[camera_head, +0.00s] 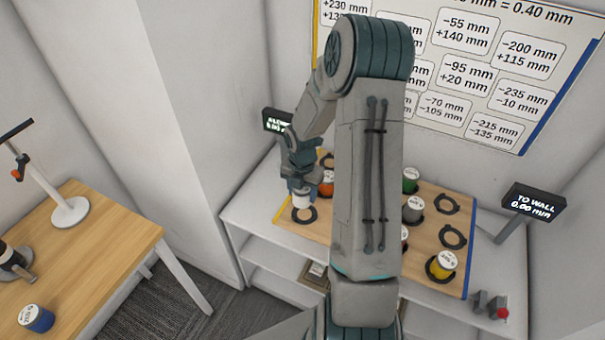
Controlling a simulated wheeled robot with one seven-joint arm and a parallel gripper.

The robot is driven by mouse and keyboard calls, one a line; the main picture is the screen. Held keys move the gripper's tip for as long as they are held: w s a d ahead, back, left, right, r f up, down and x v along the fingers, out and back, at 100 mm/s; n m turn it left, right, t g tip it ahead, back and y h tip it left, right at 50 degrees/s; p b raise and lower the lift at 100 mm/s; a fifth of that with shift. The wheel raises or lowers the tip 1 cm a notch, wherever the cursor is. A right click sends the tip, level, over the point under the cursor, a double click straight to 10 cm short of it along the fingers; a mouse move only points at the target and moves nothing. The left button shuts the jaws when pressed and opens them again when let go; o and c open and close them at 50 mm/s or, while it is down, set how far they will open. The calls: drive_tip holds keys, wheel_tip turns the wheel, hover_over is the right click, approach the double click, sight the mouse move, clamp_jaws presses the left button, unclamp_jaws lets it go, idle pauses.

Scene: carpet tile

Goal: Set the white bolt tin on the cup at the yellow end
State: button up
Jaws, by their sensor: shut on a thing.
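The white tin (302,201) is in my gripper (301,188), near the left end of the wooden board (428,194). The board has a yellow strip (282,207) along its left edge and a blue one along its right. A black ring-shaped cup (304,216) lies by the yellow strip, directly under the tin in this view. The tin looks upright and overlaps the far part of the cup; I cannot tell whether it touches it. My gripper is shut on the tin, and its fingers are small and partly hidden.
An orange tin (327,185) stands close right of my gripper. Green (410,180), grey (413,209) and yellow (443,265) tins stand farther right, among empty cups (453,237). My arm hides the board's middle. A blue tin (36,319) stands on the left desk (100,250).

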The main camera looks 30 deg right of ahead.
drive_tip(key=shift+w+d+r+n, duration=0.35)
drive_tip(key=shift+n, duration=0.35)
drive_tip(key=shift+d, duration=0.15)
drive_tip(key=shift+d+p, duration=0.15)
drive_tip(key=shift+p, duration=0.2)
drive_tip(key=b, duration=0.5)
hover_over(305, 214)
drive_tip(key=shift+f, duration=3.7)
drive_tip(key=shift+f+b, duration=0.3)
drive_tip(key=shift+f, duration=0.45)
drive_tip(key=o, duration=1.2)
drive_tip(key=shift+r, duration=0.1)
wheel_tip(305, 214, up, 14)
drive_tip(key=shift+f, duration=0.1)
